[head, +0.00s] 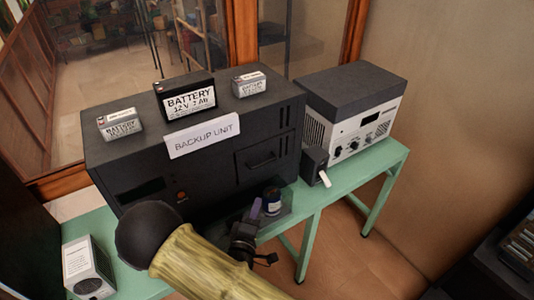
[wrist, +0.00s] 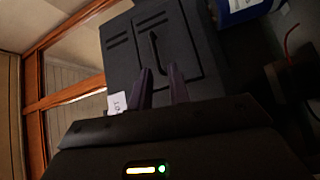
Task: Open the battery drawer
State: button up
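The battery drawer (head: 280,154) is a dark panel with a bar handle (head: 262,163) on the right of the black backup unit's front. It looks shut, flush with the front. The wrist view shows the same drawer (wrist: 182,42) and its handle (wrist: 153,48) beyond the fingertips. My gripper (head: 254,210) is below the drawer in the head view, partly hidden behind my arm. In the wrist view my gripper (wrist: 161,80) has its two purple fingers apart, with nothing visible between them. The fingers point toward the drawer front and do not appear to hold the handle.
The backup unit (head: 133,174) carries a large battery (head: 188,100), two smaller ones and a label card (head: 202,136). A grey power supply (head: 352,105) and small black box (head: 314,164) sit right on the green table (head: 372,163).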

aim_at(267, 163)
jog(key=shift+s+a+r+n+t, duration=0.25)
jog(key=shift+s+r+n+t, duration=0.05)
jog(key=shift+r+t, duration=0.1)
jog(key=p+x, duration=0.5)
jog(key=x, duration=1.2)
jog(key=shift+w+f+p, duration=0.1)
jog(key=shift+w+p, duration=0.15)
jog(key=shift+p, duration=0.05)
grip_shut()
